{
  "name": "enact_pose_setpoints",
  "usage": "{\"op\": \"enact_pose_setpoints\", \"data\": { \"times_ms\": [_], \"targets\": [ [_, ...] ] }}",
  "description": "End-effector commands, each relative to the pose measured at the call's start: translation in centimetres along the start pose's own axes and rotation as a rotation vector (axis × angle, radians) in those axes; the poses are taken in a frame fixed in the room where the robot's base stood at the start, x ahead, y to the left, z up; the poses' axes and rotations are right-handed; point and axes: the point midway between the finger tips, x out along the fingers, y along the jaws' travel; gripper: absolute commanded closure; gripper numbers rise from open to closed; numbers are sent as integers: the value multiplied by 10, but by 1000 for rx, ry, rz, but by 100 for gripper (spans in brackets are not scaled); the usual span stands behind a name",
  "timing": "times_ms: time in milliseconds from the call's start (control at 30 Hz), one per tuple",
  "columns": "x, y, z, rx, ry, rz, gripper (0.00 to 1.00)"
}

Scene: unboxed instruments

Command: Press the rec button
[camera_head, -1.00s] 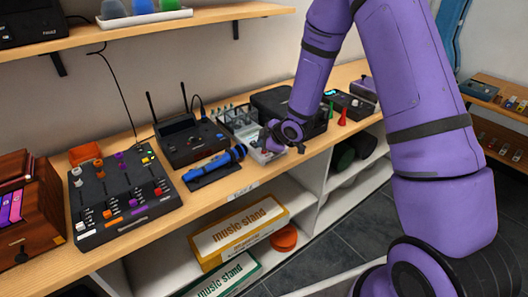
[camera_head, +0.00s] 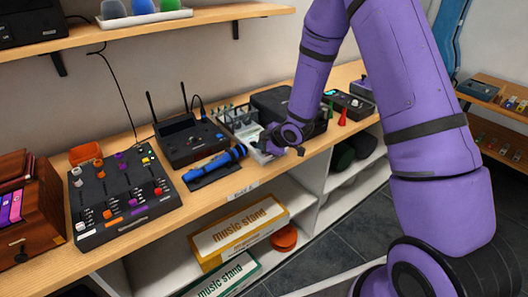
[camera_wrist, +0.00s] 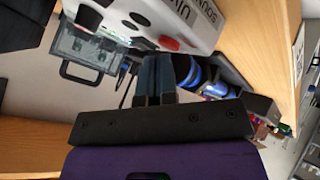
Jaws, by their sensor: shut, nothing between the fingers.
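A white device (camera_wrist: 190,18) with printed lettering on its side fills the top of the wrist view. A red button (camera_wrist: 169,43) and small dark controls sit on its face; I cannot read a rec label. My gripper (camera_wrist: 157,60) is shut and empty, its dark fingertips close below the device's face near the red button. I cannot tell whether they touch it. In the head view, my gripper (camera_head: 270,145) is at the shelf's front edge, and only part of the white device (camera_head: 261,157) shows behind and beside it.
A blue microphone (camera_head: 213,165) lies just left of my gripper, with a black receiver (camera_head: 188,140) behind it. A clear-lidded case (camera_wrist: 85,50) and a black case (camera_head: 280,102) stand behind. A red cone (camera_head: 343,117) stands to the right. A mixer (camera_head: 125,200) is farther left.

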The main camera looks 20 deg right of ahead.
Motion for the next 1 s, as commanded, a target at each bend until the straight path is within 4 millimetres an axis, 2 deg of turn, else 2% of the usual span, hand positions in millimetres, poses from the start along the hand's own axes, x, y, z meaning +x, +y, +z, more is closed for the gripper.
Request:
{"op": "enact_pose_setpoints", "data": {
  "times_ms": [633,1000],
  "targets": [
    [2,-2,2,0,-1,0,100],
    [-7,5,-5,0,-1,1,100]
  ]
}}
